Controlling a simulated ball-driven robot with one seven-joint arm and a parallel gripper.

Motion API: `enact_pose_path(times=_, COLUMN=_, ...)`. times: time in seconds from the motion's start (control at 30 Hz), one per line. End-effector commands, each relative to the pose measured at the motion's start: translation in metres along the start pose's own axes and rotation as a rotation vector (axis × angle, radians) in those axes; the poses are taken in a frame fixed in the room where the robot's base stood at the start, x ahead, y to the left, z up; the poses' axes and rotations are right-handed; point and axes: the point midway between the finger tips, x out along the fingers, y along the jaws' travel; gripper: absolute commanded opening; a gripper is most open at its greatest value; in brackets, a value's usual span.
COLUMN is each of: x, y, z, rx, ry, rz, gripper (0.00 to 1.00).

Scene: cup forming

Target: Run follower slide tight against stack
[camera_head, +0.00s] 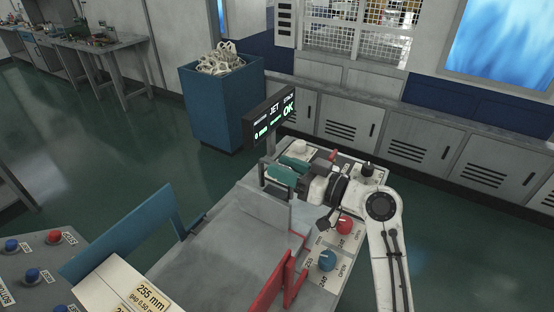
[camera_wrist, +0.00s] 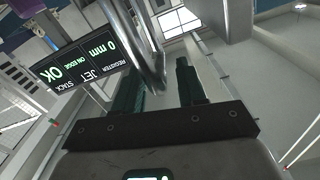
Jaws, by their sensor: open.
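My gripper (camera_head: 285,168) is open at the far end of the grey machine bed, its two teal fingers spread apart. In the wrist view the fingers (camera_wrist: 158,84) have a curved metal bar (camera_wrist: 150,45) close to the left one. I cannot tell if they touch. An upright grey plate (camera_head: 262,208) stands on the bed just nearer than my gripper. I cannot tell for certain whether it is the follower slide. No stack is clearly visible. A small display (camera_head: 270,115) reads 0 mm, JET, STACK and OK; it also shows in the wrist view (camera_wrist: 75,62).
Red upright plates (camera_head: 268,290) stand at the bed's near right. A red knob (camera_head: 344,225) and a blue knob (camera_head: 327,260) sit on the right side panel. A blue panel (camera_head: 130,235) rises at the left. A blue bin (camera_head: 222,105) stands behind on open floor.

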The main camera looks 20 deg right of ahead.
Motion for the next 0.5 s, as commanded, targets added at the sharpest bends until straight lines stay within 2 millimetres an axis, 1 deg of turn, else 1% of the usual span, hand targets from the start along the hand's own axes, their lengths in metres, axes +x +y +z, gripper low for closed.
enact_pose_path(times=0.03, x=0.007, y=-0.001, z=-0.002, rx=0.001, ry=0.0, rz=-0.002, gripper=0.4)
enact_pose_path(times=0.1, x=0.014, y=-0.001, z=-0.002, rx=-0.001, ry=0.0, rz=-0.003, gripper=0.4)
enact_pose_path(times=0.2, x=0.019, y=0.0, z=-0.001, rx=0.0, ry=0.001, rz=-0.001, gripper=0.4)
enact_pose_path(times=0.5, x=0.021, y=0.0, z=0.0, rx=0.0, ry=0.001, rz=0.0, gripper=0.4)
